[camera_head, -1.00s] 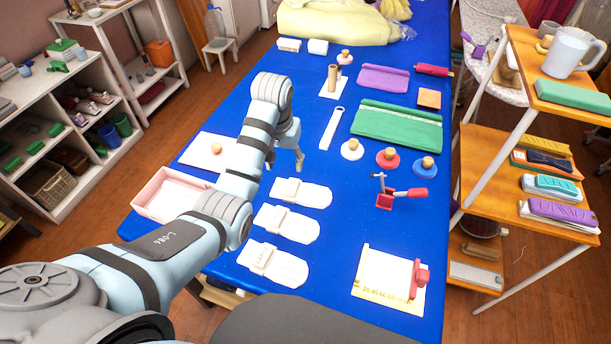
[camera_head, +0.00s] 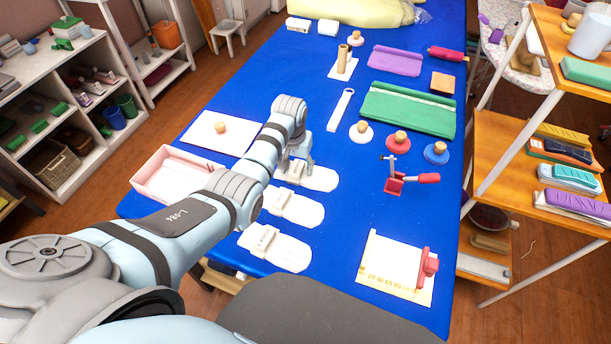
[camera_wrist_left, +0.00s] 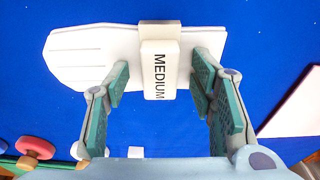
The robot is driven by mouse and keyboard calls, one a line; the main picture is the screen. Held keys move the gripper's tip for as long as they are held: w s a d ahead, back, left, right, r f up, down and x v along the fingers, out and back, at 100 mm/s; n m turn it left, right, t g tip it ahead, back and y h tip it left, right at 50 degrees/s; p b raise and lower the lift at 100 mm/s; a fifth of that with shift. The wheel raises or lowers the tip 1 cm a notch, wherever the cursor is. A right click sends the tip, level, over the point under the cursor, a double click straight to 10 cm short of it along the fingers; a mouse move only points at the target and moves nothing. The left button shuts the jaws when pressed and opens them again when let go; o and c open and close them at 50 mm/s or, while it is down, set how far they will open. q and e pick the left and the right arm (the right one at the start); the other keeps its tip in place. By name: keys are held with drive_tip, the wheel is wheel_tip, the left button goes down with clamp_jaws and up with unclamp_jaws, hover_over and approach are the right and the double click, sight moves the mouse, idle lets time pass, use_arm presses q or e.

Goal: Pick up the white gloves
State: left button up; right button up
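Three white gloves, each with a thick white band, lie flat on the blue table: a far one (camera_head: 321,180), a middle one (camera_head: 304,211) and a near one (camera_head: 289,254). My left gripper (camera_head: 297,167) is at the far glove, over its banded end. In the left wrist view the glove (camera_wrist_left: 85,55) lies below, its band (camera_wrist_left: 158,70) reading MEDIUM between my left gripper's fingers (camera_wrist_left: 160,90). The fingers are wide apart, one on each side of the band, and hold nothing. In the head view the arm partly hides this glove. My right gripper is not in view.
A pink tray (camera_head: 165,178) and a white board with a wooden knob (camera_head: 200,132) lie left of the arm. Round-knobbed discs, a red clamp (camera_head: 395,184) and a green cloth (camera_head: 410,112) lie to the right. A wooden shelf (camera_head: 500,150) stands beside the table.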

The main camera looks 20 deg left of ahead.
sight(297, 167)
use_arm(q)
drive_tip(key=shift+s+r, duration=0.1)
drive_tip(key=shift+r, duration=0.05)
drive_tip(key=c, duration=0.3)
clamp_jaws()
drive_tip(key=shift+r, duration=0.45)
wheel_tip(297, 167, up, 19)
drive_tip(key=p, duration=0.4)
drive_tip(key=shift+c, duration=1.7)
unclamp_jaws()
clamp_jaws()
